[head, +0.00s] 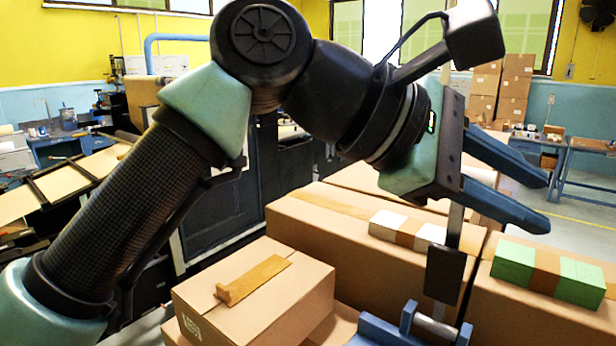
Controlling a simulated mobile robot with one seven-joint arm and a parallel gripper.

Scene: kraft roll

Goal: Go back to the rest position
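My gripper (541,202) is at the right of the head view, on the end of my raised arm. Its two blue fingers point to the right and stand apart, with nothing visible between them. It hangs above the large cardboard boxes and touches none of them that I can see. My arm arches from the lower left over the middle of the view. The task names no object, and no marked rest position shows.
A small cardboard box (290,300) with a tape strip stands front centre. Larger boxes (320,222) stand behind it, bearing a white-and-brown bundle (408,229) and a green-and-brown bundle (548,270). A blue metal part (385,332) is at the bottom. Workbenches (580,160) stand far right.

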